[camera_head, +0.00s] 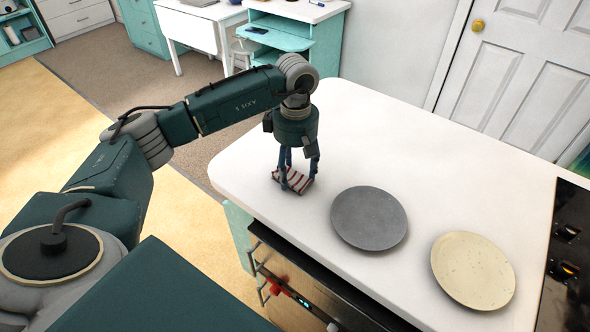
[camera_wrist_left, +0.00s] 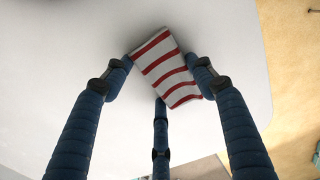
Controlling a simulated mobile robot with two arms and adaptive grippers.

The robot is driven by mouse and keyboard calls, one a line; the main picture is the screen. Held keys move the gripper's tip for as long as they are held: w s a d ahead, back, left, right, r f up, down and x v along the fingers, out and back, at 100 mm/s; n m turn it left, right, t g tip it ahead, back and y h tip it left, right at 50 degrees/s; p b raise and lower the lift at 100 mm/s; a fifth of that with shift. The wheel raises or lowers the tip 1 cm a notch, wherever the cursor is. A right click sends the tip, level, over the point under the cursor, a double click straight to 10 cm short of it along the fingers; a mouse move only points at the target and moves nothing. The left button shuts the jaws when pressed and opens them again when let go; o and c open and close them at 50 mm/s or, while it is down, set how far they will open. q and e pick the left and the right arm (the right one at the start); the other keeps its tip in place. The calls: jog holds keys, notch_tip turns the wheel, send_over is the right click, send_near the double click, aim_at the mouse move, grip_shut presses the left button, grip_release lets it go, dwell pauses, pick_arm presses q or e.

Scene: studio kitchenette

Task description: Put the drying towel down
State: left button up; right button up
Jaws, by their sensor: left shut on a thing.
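The drying towel (camera_head: 294,181) is a small folded cloth with red and white stripes. It is at the left part of the white counter, near the front edge. My left gripper (camera_head: 298,175) points down over it and is shut on it. In the left wrist view the towel (camera_wrist_left: 168,68) sits between the fingertips of my left gripper (camera_wrist_left: 166,78), with white counter behind it. I cannot tell whether the towel touches the counter or hangs just above it. My right gripper is not in view.
A grey plate (camera_head: 369,218) lies on the counter (camera_head: 400,140) just right of the towel. A cream plate (camera_head: 473,270) lies farther right, before a black cooktop (camera_head: 568,260). The counter behind the towel and plates is clear. A teal desk (camera_head: 290,35) stands at the back.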

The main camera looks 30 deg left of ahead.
aim_at(295, 171)
pick_arm(q)
jog(key=o, duration=1)
jog(key=shift+f, duration=0.1)
jog(key=shift+r+p, duration=0.3)
jog(key=shift+p, duration=0.05)
jog(key=shift+w+r+b, duration=0.1)
jog(key=shift+r+b, duration=0.25)
notch_tip(295, 171, up, 11)
jog(key=shift+r+b, duration=0.1)
jog(key=shift+b, duration=1.1)
